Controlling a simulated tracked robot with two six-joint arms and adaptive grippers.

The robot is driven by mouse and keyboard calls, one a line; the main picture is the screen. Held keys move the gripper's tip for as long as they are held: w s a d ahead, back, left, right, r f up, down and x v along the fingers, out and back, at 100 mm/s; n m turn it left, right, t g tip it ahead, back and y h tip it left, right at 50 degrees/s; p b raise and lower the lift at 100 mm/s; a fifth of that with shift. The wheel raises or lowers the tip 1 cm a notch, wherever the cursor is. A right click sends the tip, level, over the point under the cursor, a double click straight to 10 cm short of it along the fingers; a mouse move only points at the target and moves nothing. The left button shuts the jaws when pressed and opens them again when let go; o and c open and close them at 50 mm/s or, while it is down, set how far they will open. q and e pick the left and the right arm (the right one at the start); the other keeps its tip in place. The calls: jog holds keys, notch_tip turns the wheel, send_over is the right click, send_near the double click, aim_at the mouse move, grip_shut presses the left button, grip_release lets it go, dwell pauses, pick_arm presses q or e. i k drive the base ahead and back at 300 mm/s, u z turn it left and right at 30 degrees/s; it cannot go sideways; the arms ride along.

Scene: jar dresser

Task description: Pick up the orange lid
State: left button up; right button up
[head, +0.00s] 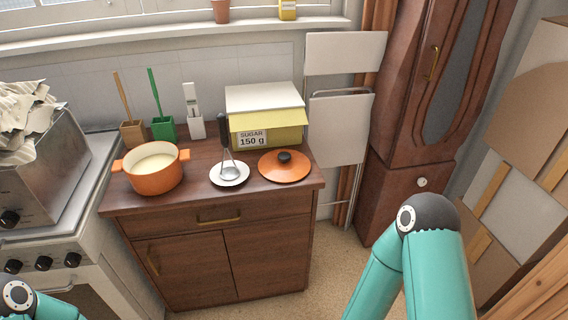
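The orange lid (284,168) lies flat near the right end of the dresser top, with its black knob facing up. Nothing covers it. An orange pot (154,169) with pale contents stands at the left end of the dresser top. Neither gripper is in the head view. Teal parts of my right arm show at the lower right, well below and to the right of the lid. A small part of my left arm shows at the bottom left corner.
A yellow sugar box (266,129) stands behind. Brush holders stand at the back left. A stove (92,235) is left, folding chairs (339,128) and a tall cabinet (400,190) right.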

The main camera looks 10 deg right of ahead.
aim_at(282, 165)
jog(key=i, duration=0.85)
